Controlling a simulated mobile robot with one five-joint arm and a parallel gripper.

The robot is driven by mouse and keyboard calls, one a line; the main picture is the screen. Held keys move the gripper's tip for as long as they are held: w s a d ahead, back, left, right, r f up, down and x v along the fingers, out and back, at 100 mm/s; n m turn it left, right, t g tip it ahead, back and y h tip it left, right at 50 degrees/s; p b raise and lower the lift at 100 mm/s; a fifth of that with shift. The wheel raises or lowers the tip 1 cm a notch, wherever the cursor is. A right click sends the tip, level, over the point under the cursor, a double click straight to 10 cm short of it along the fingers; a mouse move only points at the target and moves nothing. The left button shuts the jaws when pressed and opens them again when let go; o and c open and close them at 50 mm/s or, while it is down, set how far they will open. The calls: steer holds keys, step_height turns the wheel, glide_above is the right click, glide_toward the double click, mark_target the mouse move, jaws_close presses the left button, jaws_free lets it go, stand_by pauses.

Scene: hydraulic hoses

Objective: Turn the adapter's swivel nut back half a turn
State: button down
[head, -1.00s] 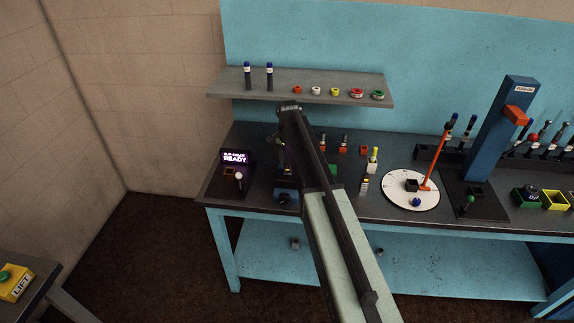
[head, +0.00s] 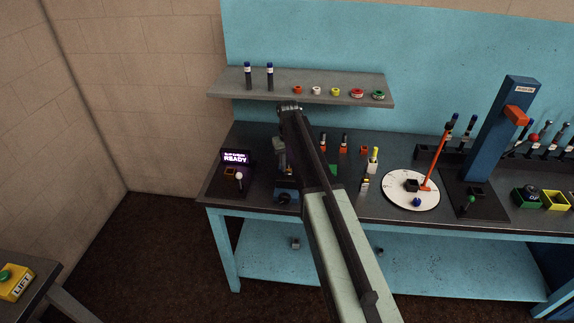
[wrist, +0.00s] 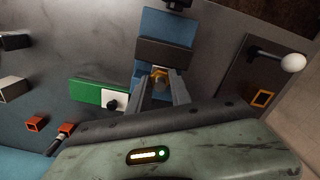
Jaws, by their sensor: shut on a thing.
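In the wrist view my gripper (wrist: 164,96) has its two grey fingers closed around a small brass-coloured fitting, the adapter's swivel nut (wrist: 159,79). The nut sits against the dark jaw of a blue vise (wrist: 165,50). The fingers hide the nut's sides, and the rest of the adapter is hard to make out. In the head view the blue vise (head: 287,196) stands near the bench's front edge, left of my arm. My gripper (head: 280,162) is over the vise there, small and partly hidden by my arm.
A grey shelf (head: 225,86) hangs behind.

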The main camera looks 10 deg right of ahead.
steer(key=n, duration=0.6)
steer(key=shift+w, duration=0.1)
steer(key=n, duration=0.6)
steer(key=shift+n, duration=0.4)
steer(key=c, duration=1.2)
jaws_free()
steer(key=shift+d, duration=0.1)
steer(key=shift+o, duration=0.2)
steer(key=shift+r, duration=0.1)
